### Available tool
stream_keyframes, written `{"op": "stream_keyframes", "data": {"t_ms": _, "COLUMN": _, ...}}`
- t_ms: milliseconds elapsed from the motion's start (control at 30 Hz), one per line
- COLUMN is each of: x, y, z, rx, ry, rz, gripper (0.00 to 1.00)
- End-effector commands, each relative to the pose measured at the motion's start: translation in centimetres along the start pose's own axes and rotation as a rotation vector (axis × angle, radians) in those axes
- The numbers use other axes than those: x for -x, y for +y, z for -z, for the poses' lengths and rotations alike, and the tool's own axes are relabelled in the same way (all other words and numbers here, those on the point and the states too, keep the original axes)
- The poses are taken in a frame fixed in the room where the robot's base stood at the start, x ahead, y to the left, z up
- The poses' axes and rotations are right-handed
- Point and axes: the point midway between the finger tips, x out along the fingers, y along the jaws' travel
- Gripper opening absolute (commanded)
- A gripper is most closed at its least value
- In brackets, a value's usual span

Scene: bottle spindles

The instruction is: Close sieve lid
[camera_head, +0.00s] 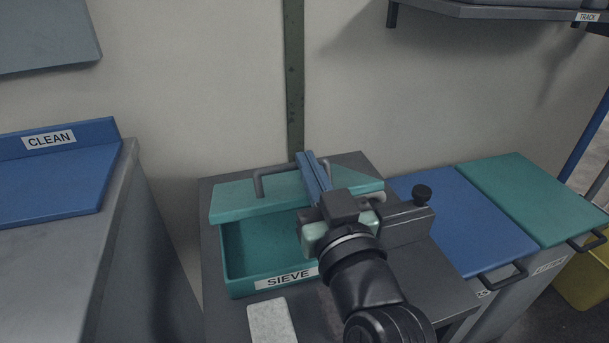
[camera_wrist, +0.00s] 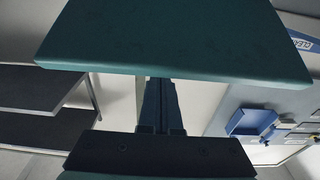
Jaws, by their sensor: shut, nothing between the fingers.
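The sieve is an open-topped green box (camera_head: 235,252) with a "SIEVE" label on its front. Its green lid (camera_head: 232,201) stands raised and tilted above the back of the box, leaving the front open. A dark bar handle (camera_head: 257,184) is on the lid. My gripper (camera_head: 309,158) is shut and empty, its long blue fingers crossing over the lid's right half in the head view. In the wrist view a green slab (camera_wrist: 170,40), apparently the lid, fills the top. The finger ends (camera_wrist: 160,88) reach its edge; I cannot tell whether they touch it. My wrist hides the box's right part.
A pale grey block (camera_head: 271,322) lies in front of the box. To the right are a blue lid (camera_head: 460,215) and another green lid (camera_head: 530,195) with front handles. A grey counter with a blue "CLEAN" tray (camera_head: 45,185) stands left. A shelf (camera_head: 480,12) hangs upper right.

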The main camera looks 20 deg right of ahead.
Motion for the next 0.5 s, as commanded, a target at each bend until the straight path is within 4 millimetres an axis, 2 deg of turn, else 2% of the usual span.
{"op": "stream_keyframes", "data": {"t_ms": 33, "x": 0.4, "y": -0.1, "z": -1.4, "rx": -0.003, "ry": 0.021, "rz": 0.002, "gripper": 0.0}}
{"op": "stream_keyframes", "data": {"t_ms": 500, "x": 1.8, "y": 0.0, "z": -2.7, "rx": 0.001, "ry": 0.047, "rz": 0.001, "gripper": 0.0}}
